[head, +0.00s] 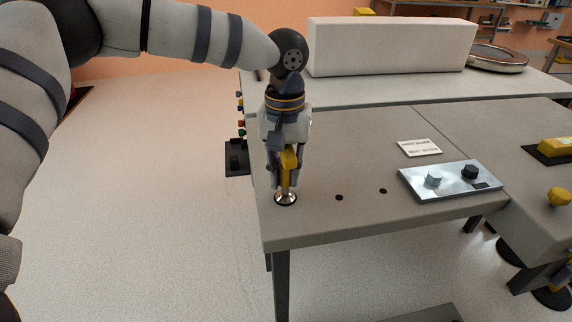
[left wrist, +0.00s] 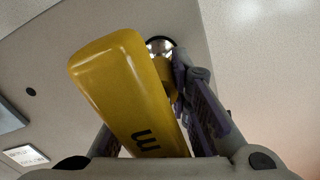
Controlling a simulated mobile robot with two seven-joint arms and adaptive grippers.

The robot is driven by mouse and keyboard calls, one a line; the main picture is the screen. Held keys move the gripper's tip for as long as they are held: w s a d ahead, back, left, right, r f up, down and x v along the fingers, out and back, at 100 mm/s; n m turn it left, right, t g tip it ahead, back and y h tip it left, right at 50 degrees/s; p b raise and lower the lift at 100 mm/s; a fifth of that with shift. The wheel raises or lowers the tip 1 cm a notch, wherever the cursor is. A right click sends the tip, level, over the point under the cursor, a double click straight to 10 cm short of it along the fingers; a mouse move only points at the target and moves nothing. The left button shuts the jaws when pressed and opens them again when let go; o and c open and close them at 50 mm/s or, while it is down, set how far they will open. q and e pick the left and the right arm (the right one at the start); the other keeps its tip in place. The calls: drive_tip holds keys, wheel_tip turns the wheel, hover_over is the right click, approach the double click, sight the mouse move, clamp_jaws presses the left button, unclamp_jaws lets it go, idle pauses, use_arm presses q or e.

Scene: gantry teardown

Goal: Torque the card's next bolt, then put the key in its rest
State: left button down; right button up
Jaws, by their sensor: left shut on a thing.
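My left gripper (head: 286,178) points down over the near left corner of the grey table and is shut on a yellow key (head: 288,160). In the left wrist view the key (left wrist: 125,90) has a dark letter-like mark, and the gripper's fingers (left wrist: 190,95) are beside it. Below the key a shiny round metal piece (head: 285,198) sits at a dark ring on the table top; I cannot tell whether it is bolt or key end. A small white card (head: 420,148) lies flat on the table, its print too small to read surely. My right gripper is out of view.
Two dark holes (head: 339,197) (head: 383,191) lie right of the gripper. A silver plate (head: 450,181) carries a pale hex piece (head: 433,179) and a black one (head: 470,171). A yellow block (head: 560,146) sits on a dark pad at far right. A long white block (head: 392,46) stands behind.

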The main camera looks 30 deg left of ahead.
use_arm(q)
drive_tip(key=shift+f, duration=0.5)
drive_tip(key=c, duration=1.4)
unclamp_jaws()
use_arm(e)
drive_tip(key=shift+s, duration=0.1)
use_arm(q)
drive_tip(key=shift+r, duration=0.1)
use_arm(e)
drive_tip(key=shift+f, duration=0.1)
use_arm(q)
wheel_tip(320, 180, up, 12)
drive_tip(key=shift+f, duration=0.15)
wheel_tip(320, 180, up, 4)
drive_tip(key=shift+r+p, duration=0.2)
drive_tip(key=shift+p, duration=0.15)
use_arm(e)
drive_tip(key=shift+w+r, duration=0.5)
use_arm(q)
drive_tip(key=shift+f, duration=0.1)
